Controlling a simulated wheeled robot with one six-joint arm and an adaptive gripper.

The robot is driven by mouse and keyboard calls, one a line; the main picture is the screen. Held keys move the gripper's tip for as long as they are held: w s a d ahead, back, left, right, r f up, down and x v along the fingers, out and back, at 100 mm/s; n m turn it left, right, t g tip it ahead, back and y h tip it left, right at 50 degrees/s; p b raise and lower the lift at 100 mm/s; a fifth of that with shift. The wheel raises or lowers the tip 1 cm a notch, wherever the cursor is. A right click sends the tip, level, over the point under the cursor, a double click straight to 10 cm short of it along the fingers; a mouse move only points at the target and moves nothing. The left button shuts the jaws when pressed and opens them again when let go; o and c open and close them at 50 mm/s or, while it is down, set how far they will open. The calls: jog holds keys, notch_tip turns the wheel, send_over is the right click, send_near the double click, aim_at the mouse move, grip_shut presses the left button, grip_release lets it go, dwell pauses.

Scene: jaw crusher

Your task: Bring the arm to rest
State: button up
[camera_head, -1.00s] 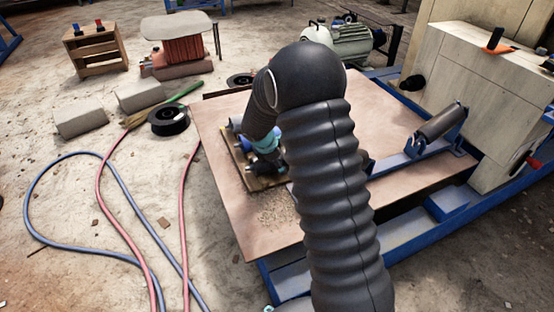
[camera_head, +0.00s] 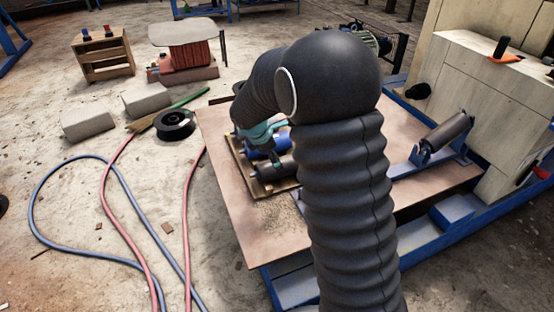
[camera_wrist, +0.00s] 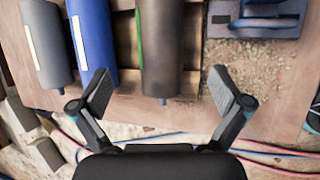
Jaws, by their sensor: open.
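My gripper (camera_wrist: 161,98) is open in the wrist view, its two fingers spread wide with nothing between them. Beyond the fingertips lie a dark roller (camera_wrist: 161,50), a blue roller (camera_wrist: 92,40) and a grey roller (camera_wrist: 47,45) on a wooden tray. The dark roller's end points toward the gap between the fingers, and I see no contact. In the head view my black ribbed arm bends over the tray (camera_head: 250,187) and hides most of the gripper. The dark roller (camera_head: 272,169) and the blue roller (camera_head: 262,145) show beneath it.
The tray sits on a brown board (camera_head: 225,205) over a blue frame (camera_head: 292,292). A single roller (camera_head: 447,131) lies in a blue cradle at right, beside the pale crusher body (camera_head: 480,90). Hoses (camera_head: 110,200) and a black reel (camera_head: 175,125) lie on the left floor.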

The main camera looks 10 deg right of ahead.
jog(key=shift+v, duration=0.85)
jog(key=shift+s+f+m, duration=0.1)
jog(key=shift+s+m, duration=0.05)
jog(key=shift+m, duration=0.65)
jog(key=s+f+m+g, duration=0.2)
jog(key=s+m, duration=0.2)
jog(key=s, duration=0.1)
jog(key=s+d+r+m+t+y+p, duration=0.2)
jog(key=s+r+m, duration=0.5)
jog(key=s+r, duration=0.3)
jog(key=s+d+r+m+t+y+p, duration=0.2)
jog(key=s+r+m, duration=0.5)
jog(key=s, duration=1.1)
jog(key=shift+s+r, duration=0.25)
jog(key=shift+r, duration=1.8)
